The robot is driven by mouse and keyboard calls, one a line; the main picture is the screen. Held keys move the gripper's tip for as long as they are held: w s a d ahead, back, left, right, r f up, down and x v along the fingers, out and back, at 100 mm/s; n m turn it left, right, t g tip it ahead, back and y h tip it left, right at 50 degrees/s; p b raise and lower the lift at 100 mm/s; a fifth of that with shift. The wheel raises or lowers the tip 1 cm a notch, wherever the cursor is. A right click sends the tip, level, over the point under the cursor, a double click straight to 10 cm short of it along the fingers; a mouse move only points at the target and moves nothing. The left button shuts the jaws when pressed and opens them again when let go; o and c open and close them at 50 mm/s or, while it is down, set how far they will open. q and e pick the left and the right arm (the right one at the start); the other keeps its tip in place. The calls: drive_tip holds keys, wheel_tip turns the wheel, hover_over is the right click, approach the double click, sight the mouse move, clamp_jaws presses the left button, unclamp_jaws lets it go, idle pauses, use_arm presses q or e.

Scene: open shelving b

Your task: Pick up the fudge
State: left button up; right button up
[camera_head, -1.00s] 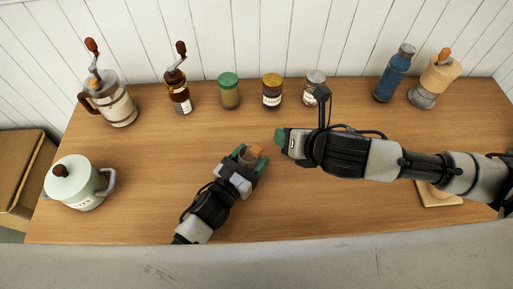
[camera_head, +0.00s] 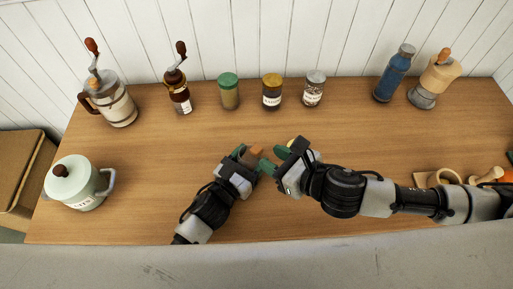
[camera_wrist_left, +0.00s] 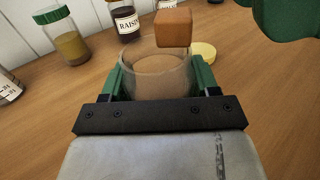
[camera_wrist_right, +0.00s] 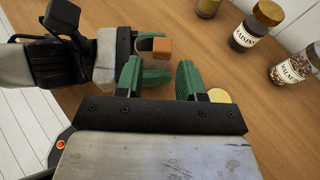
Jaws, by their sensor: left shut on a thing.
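The fudge, a small brown cube (camera_head: 256,152), shows at the mouth of a clear glass jar (camera_wrist_left: 158,75) in the left wrist view (camera_wrist_left: 173,27). I cannot tell whether it sits partly inside the jar or just beyond its rim. My left gripper (camera_head: 248,158) is shut around the jar's sides. My right gripper (camera_head: 275,160) is open and empty, with its green fingertips just right of the fudge. In the right wrist view the fudge (camera_wrist_right: 162,50) lies beyond the gap between those fingers (camera_wrist_right: 159,80), apart from them.
A yellow lid (camera_wrist_right: 220,96) lies on the wooden table near the right gripper. Jars with green (camera_head: 229,90), brown (camera_head: 272,90) and grey lids (camera_head: 314,88) stand at the back. Grinders, a blue bottle (camera_head: 394,75) and a pale green canister (camera_head: 80,183) stand around.

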drive_tip(key=x, duration=0.5)
drive_tip(key=shift+w+r, duration=0.15)
drive_tip(key=shift+w, duration=0.1)
clamp_jaws()
wheel_tip(320, 180, up, 10)
idle(0.4)
hover_over(257, 148)
drive_tip(key=shift+s+d+f, duration=0.15)
drive_tip(key=shift+s+f, duration=0.05)
drive_tip(key=shift+f, duration=1.05)
drive_tip(key=shift+s+d+f, duration=0.1)
drive_tip(key=shift+s+f, duration=0.05)
drive_tip(key=shift+f, duration=1.1)
